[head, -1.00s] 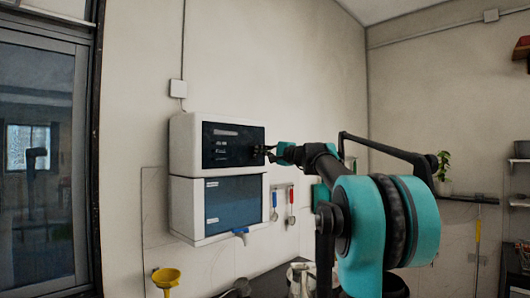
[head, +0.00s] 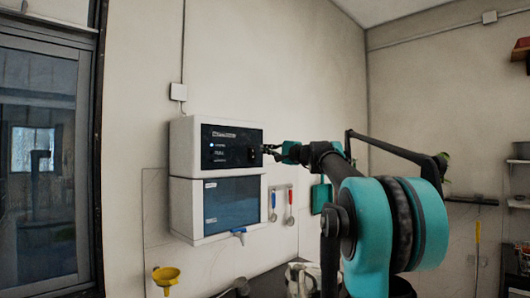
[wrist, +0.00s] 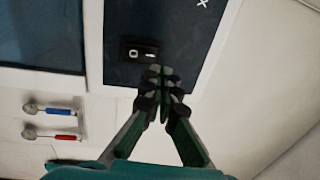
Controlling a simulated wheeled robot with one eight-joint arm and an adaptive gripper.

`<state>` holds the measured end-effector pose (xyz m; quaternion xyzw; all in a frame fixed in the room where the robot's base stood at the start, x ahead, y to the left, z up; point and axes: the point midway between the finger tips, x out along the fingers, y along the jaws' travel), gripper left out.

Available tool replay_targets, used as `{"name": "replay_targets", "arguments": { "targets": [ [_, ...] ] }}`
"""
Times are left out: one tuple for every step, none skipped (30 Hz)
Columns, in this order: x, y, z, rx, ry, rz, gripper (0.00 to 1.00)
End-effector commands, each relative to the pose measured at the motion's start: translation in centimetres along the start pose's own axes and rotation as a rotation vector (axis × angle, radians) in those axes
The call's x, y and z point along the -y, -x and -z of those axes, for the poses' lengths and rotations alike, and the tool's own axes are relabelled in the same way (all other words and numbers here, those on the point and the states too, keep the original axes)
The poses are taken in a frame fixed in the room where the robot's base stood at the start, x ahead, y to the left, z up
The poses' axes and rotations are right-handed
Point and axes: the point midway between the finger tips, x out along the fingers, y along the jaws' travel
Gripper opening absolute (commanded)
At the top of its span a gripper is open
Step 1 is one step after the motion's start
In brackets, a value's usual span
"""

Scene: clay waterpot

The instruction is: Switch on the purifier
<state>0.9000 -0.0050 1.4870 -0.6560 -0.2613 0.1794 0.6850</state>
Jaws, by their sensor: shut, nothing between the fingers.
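The purifier (head: 183,146) is a white box on the wall with a dark front panel (head: 227,134). A small bright bluish light and lines of text show on the panel. In the wrist view, a black rocker switch (wrist: 139,50) with a round mark and a bar mark sits near the panel's edge. My gripper (head: 267,150) is shut and empty in front of the panel's right side. In the wrist view its fingertips (wrist: 160,74) are close beside the switch's bar-marked end; I cannot tell whether they touch it.
A blue-fronted lower unit (head: 232,202) with a tap (head: 239,232) is below the purifier. Blue- and red-handled utensils (head: 290,207) hang to its right.

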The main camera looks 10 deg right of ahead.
Motion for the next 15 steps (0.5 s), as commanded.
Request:
{"name": "replay_targets", "arguments": {
  "targets": [
    [0.2,1.0,0.2,-0.004,0.001,0.000,0.00],
    [0.3,1.5,0.1,-0.005,0.001,-0.001,0.00],
    [0.5,2.0,0.0,-0.005,0.001,-0.001,0.00],
    [0.6,2.5,0.0,-0.004,0.001,-0.001,0.00],
    [0.7,3.0,0.1,-0.004,0.001,-0.001,0.00],
    [0.9,3.8,0.1,-0.005,0.001,-0.001,0.00],
    [1.0,4.3,0.1,-0.005,0.000,-0.001,0.00],
    [1.1,4.9,0.1,-0.005,0.000,0.000,0.00],
    [1.3,5.6,0.2,-0.006,0.000,0.000,0.00],
    [1.5,6.1,0.1,-0.005,0.000,0.000,0.00],
    [1.6,6.6,0.2,-0.005,0.000,0.000,0.00],
    [1.7,7.2,0.2,-0.005,0.000,0.000,0.00],
    [1.8,7.6,0.2,-0.005,0.000,0.000,0.00],
    [1.9,7.9,0.2,-0.004,0.000,0.000,0.00],
    [2.0,8.4,0.2,-0.004,0.000,0.000,0.00]
  ]
}}
